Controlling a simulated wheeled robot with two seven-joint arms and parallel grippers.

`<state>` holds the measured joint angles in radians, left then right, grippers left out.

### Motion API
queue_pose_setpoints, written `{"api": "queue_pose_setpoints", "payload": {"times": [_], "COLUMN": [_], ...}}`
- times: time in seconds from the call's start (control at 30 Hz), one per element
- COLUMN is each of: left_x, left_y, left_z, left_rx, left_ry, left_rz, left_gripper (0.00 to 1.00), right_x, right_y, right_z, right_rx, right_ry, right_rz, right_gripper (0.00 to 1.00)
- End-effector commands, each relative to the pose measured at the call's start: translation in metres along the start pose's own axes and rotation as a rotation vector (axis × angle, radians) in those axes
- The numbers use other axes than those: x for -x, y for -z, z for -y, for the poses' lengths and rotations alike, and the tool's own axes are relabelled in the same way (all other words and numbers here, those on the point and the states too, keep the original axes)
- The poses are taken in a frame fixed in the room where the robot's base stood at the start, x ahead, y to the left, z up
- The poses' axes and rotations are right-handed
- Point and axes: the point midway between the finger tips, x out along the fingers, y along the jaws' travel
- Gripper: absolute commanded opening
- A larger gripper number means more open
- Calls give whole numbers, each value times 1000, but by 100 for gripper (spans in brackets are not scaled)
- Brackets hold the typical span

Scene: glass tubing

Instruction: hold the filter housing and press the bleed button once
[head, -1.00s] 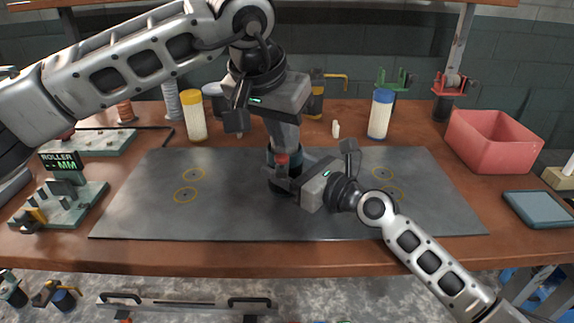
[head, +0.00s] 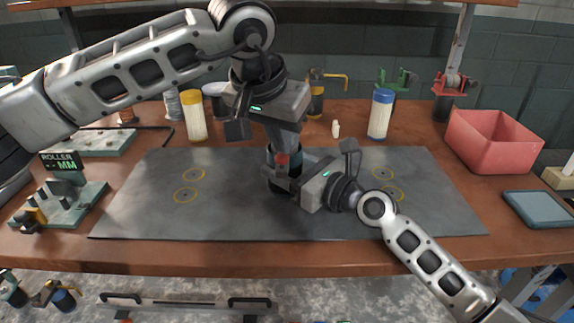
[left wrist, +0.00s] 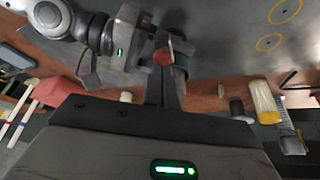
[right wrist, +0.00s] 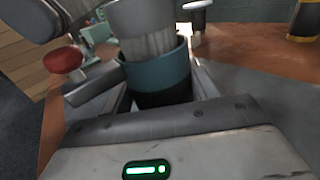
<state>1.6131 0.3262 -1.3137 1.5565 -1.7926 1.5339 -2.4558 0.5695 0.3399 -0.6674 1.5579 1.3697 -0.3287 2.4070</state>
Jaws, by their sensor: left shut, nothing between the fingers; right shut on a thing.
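The filter housing (head: 271,156) stands on the grey mat, a dark cylinder with a teal band. The band also shows in the right wrist view (right wrist: 158,72), under a pale grey upper part. My right gripper (head: 287,184) is shut around the housing low down. The red bleed button (head: 282,159) is on the side nearest me; it also shows in the left wrist view (left wrist: 163,57) and right wrist view (right wrist: 63,60). My left gripper (head: 283,147) is shut and empty, pointing down just above the button. I cannot tell whether it touches it.
The grey mat (head: 140,215) is mostly clear. Behind stand a yellow-capped cartridge (head: 194,118), a blue-capped cartridge (head: 380,115) and a small white bottle (head: 335,129). A red bin (head: 490,145) and blue tablet (head: 537,208) are right; a roller fixture (head: 62,205) is left.

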Motion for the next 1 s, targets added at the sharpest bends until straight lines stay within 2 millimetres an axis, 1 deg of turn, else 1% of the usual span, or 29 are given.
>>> {"api": "queue_pose_setpoints", "payload": {"times": [0.3,0.47,1.0], "left_x": [-10,-10,6], "left_y": [-5,-4,2], "left_z": [0,0,0], "left_rx": [1,1,1], "left_ry": [0,0,0], "left_rz": [2,2,1], "left_gripper": [0,0,0], "right_x": [0,0,0], "right_y": [1,1,1], "right_z": [0,0,0], "right_rx": [-1,-1,-1], "right_ry": [0,0,0], "right_rz": [-2,-2,-2], "right_gripper": [32,32,32]}}
